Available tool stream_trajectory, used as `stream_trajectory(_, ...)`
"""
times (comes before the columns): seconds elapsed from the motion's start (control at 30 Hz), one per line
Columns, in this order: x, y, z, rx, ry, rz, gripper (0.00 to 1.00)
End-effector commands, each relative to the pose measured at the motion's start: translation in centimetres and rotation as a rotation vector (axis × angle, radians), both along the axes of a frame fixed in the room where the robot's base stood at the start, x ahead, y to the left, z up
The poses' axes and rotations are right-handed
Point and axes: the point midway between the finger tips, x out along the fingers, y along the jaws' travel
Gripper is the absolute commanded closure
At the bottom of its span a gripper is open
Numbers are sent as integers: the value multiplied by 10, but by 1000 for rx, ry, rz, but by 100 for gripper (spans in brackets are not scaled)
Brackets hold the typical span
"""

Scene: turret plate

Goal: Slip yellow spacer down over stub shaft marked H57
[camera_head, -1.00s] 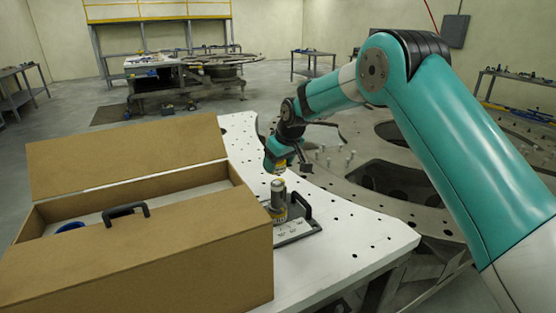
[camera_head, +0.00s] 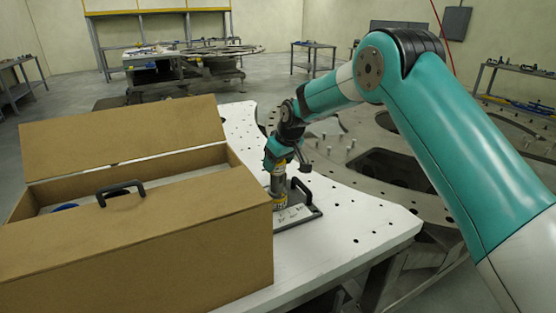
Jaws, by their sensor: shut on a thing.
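My gripper (camera_head: 279,165) is shut on the yellow spacer (camera_head: 279,170), of which only a small part shows below the jaws. It is right at the top of a grey upright stub shaft (camera_head: 277,187) on a dark base plate with a black handle (camera_head: 302,190). I cannot tell whether the spacer is around the shaft's top or just above it. A yellow band (camera_head: 278,204) shows low on the shaft. Markings on the plate are too small to read, so H57 cannot be made out. The box hides part of the plate's left side.
A large brown box (camera_head: 150,245) with a raised lid and a black handle stands close on the left; something blue (camera_head: 65,207) lies inside. The white table (camera_head: 350,235) is clear to the right of the plate. A large grey ring structure with holes (camera_head: 400,170) lies behind.

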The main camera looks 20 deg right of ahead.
Motion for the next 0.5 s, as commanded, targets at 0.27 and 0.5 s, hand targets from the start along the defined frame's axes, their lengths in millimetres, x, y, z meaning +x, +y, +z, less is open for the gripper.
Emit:
stream_trajectory(0.27,0,0,-17,0,0,0,62)
stream_trajectory(0.5,0,0,-30,0,1,0,62)
